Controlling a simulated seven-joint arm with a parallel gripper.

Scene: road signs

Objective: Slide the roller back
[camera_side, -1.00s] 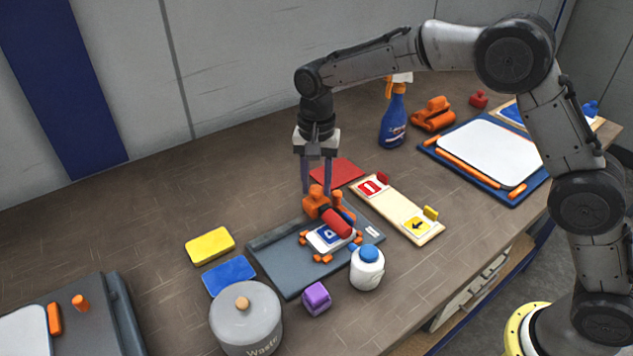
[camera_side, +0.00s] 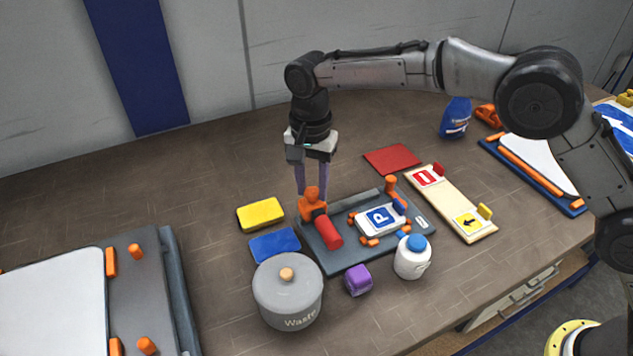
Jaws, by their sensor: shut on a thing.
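The roller has an orange handle (camera_side: 313,204) and a red cylinder (camera_side: 328,232). It is at the left end of the dark grey board (camera_side: 350,262). My gripper (camera_side: 313,190) points down and is shut on the orange handle. A blue and white parking sign (camera_side: 380,218) lies on the board to the right of the roller, among small orange blocks. The roller is clear of the sign. Whether the red cylinder touches the board is hard to tell.
A wooden strip with signs (camera_side: 450,200) lies to the right.

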